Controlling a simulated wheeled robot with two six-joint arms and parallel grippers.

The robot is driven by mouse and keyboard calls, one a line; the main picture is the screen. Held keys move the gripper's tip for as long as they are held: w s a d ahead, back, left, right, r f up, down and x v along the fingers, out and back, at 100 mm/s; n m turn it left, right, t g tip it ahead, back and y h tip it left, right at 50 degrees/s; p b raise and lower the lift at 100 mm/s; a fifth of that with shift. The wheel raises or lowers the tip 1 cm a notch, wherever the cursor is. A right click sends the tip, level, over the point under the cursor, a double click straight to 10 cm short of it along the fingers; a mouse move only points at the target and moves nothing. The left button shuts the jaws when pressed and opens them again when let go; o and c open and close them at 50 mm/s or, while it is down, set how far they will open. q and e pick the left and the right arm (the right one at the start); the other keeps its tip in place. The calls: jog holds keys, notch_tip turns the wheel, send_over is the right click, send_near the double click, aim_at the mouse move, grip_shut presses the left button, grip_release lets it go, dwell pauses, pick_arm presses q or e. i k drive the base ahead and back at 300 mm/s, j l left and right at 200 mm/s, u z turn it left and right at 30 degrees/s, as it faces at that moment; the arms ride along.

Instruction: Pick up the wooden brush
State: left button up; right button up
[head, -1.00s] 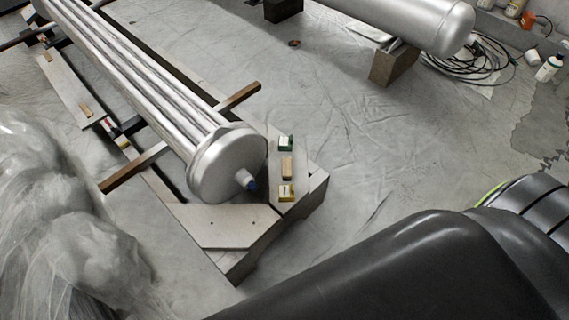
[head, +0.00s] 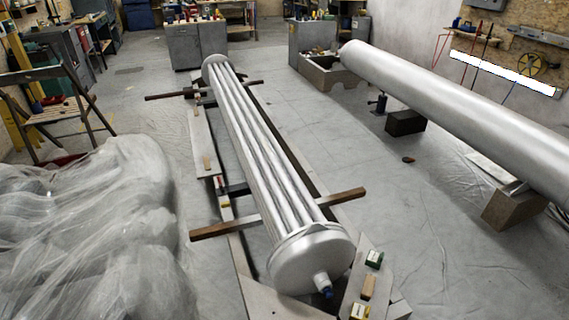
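No brush is plain to make out at this size. A small tan wooden block (head: 368,288) lies on the pale angled board (head: 349,297) at the near end of the metal tube bundle (head: 262,152). Another small tan wooden piece (head: 206,163) lies on the long board (head: 203,145) left of the bundle. I cannot tell whether either is the brush. Neither of my grippers is in view.
Crumpled clear plastic sheeting (head: 85,225) fills the lower left. A wooden stepladder (head: 50,95) stands behind it. A long silver cylinder (head: 450,110) rests on blocks at right. Wooden crossbars (head: 345,196) stick out beside the bundle. Sheeted floor between bundle and cylinder is mostly clear.

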aim_at(367, 290)
jog(key=i+l+u, duration=0.15)
jog(key=l, duration=0.3)
jog(key=i+l+u, duration=0.15)
jog(key=l, duration=0.35)
jog(key=i+l+u, duration=0.15)
jog(key=l, duration=0.3)
jog(key=l+u, duration=0.15)
jog(key=l, duration=0.35)
jog(key=i, duration=0.05)
